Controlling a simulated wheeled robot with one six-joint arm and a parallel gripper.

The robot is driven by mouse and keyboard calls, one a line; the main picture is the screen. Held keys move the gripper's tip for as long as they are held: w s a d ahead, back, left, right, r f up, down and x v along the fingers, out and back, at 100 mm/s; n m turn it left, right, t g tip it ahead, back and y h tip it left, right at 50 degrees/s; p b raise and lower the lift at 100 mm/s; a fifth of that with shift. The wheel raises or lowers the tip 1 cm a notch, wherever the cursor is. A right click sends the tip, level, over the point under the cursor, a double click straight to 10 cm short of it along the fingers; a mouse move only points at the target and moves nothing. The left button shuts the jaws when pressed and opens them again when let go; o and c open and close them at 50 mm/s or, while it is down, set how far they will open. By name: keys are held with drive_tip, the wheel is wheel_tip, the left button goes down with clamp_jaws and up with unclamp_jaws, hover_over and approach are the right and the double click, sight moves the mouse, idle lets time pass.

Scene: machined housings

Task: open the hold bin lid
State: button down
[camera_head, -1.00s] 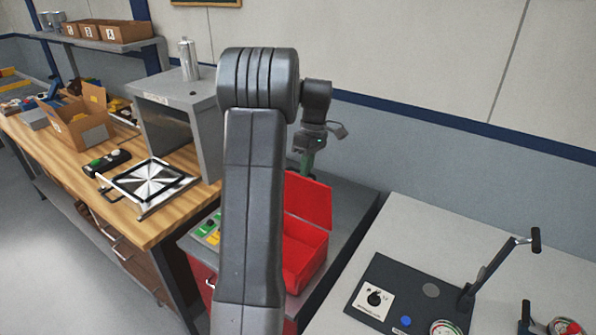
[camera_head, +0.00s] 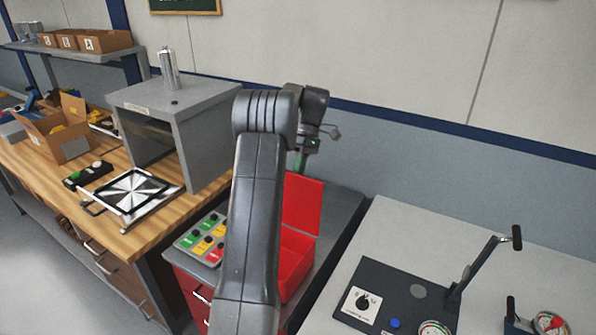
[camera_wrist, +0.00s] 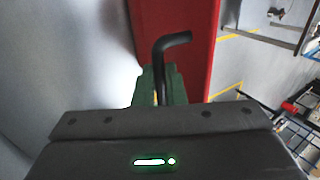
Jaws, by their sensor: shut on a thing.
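The red hold bin (camera_head: 298,262) stands on a grey cabinet top, partly hidden behind my arm. Its red lid (camera_head: 303,205) stands up steeply at the back of the bin, so the inside shows. My gripper (camera_head: 300,160) is at the lid's upper edge, partly hidden by my arm. In the wrist view my green-fingered gripper (camera_wrist: 158,88) is shut on a black bent handle (camera_wrist: 170,45), with the red lid (camera_wrist: 180,20) right behind it.
A panel of coloured buttons (camera_head: 203,238) lies left of the bin. A grey box-shaped housing (camera_head: 175,130) stands on the wooden bench further left. A pale table at the right holds a dark fixture with a lever (camera_head: 480,265). The wall is close behind the bin.

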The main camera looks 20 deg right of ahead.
drive_tip(key=shift+s+f, duration=0.1)
drive_tip(key=shift+f, duration=0.35)
drive_tip(key=c, duration=1.5)
unclamp_jaws()
drive_tip(key=shift+r, duration=0.25)
drive_tip(key=shift+a, duration=0.1)
